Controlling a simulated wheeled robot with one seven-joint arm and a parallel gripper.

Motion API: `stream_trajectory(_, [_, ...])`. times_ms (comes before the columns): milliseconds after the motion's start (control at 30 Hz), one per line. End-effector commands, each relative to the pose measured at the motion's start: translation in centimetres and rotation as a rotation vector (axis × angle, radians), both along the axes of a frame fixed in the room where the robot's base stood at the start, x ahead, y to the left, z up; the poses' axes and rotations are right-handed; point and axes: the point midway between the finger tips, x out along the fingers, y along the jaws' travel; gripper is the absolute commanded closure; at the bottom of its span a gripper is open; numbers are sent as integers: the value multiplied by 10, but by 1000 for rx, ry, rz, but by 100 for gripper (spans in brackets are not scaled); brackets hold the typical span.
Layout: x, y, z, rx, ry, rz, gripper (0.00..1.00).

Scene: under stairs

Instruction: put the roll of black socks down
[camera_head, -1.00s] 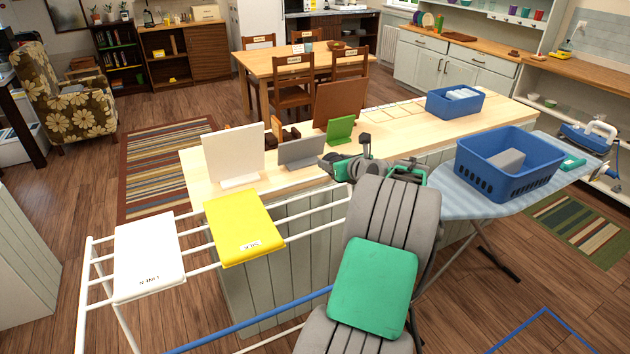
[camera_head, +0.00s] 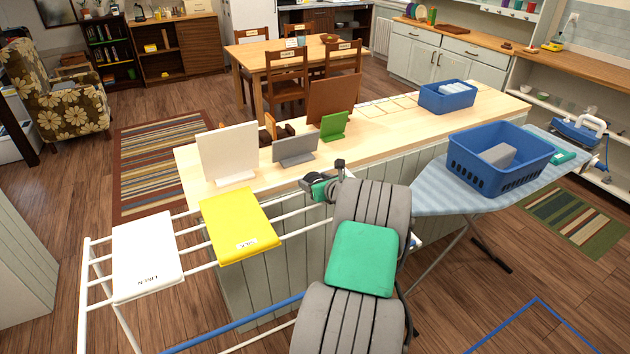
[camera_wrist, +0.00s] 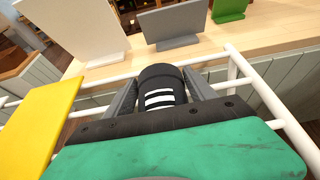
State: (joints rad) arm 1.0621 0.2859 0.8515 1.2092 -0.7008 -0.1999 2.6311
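The roll of black socks (camera_wrist: 160,88) is between the two fingers of my gripper (camera_wrist: 160,80) in the wrist view. It is dark, with white stripes on its near side, and the fingers press on it from left and right. In the head view my gripper (camera_head: 324,186) is at the drying rack (camera_head: 188,219), near the front edge of the counter (camera_head: 375,133). The roll is hard to make out there. The wrist view shows white rack bars (camera_wrist: 236,70) around and beyond the roll. I cannot tell whether the roll touches a bar.
A yellow cloth (camera_head: 239,226) and a white cloth (camera_head: 147,256) lie on the rack to the left. White (camera_head: 228,152), grey (camera_head: 295,149) and green (camera_head: 334,126) upright panels stand on the counter. A blue basket (camera_head: 480,178) sits on the ironing board (camera_head: 437,194) at right.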

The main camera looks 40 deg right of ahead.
Motion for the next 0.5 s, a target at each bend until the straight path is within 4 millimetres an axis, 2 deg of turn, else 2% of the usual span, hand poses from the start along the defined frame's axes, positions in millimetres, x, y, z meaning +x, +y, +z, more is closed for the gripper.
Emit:
stream_trajectory(133, [0, 0, 1, 0, 0, 0, 23])
stream_trajectory(433, [-1, 0, 6, -1, -1, -1, 23])
stream_trajectory(500, [-9, 1, 8, -2, -2, -3, 23])
